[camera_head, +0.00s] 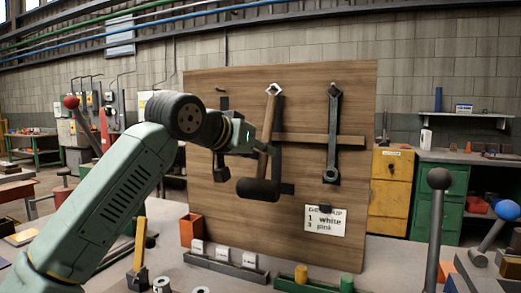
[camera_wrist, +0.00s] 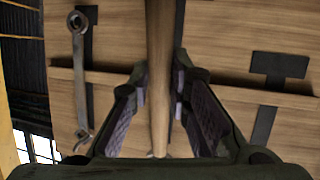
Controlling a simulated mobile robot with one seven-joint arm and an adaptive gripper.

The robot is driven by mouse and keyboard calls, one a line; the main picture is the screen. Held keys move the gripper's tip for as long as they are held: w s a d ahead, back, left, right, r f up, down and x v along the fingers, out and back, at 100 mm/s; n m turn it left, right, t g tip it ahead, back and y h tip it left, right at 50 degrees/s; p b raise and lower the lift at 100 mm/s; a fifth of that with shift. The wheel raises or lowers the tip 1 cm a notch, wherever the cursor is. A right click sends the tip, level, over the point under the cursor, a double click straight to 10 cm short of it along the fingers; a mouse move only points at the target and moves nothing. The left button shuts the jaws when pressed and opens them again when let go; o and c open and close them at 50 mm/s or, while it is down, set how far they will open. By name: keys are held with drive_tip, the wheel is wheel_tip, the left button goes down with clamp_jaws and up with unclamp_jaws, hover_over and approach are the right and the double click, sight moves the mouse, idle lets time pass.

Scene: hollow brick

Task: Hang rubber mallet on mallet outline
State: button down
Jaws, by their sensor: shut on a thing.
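The rubber mallet, with a pale wooden handle (camera_head: 267,125) and a black head (camera_head: 258,190), hangs head down in front of the wooden board (camera_head: 215,90). My gripper (camera_head: 259,147) is shut on the handle about midway. In the wrist view the handle (camera_wrist: 158,110) runs between the fingers of my gripper (camera_wrist: 158,78). The black mallet outline (camera_head: 278,130) is on the board just behind and right of the mallet, partly covered by it. The handle's top end is near the outline's top; I cannot tell whether it touches a peg.
A wrench (camera_head: 333,135) hangs to the right, also in the wrist view (camera_wrist: 80,75). A black hammer-shaped outline (camera_head: 222,130) is to the left, partly behind my arm. A horizontal wooden strip (camera_head: 310,140) crosses the board. A note (camera_head: 325,220) and a tray (camera_head: 228,265) with white blocks are below.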

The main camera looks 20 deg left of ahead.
drive_tip(key=shift+r, duration=0.1)
drive_tip(key=c, duration=1.6)
unclamp_jaws()
drive_tip(key=shift+o, duration=0.9)
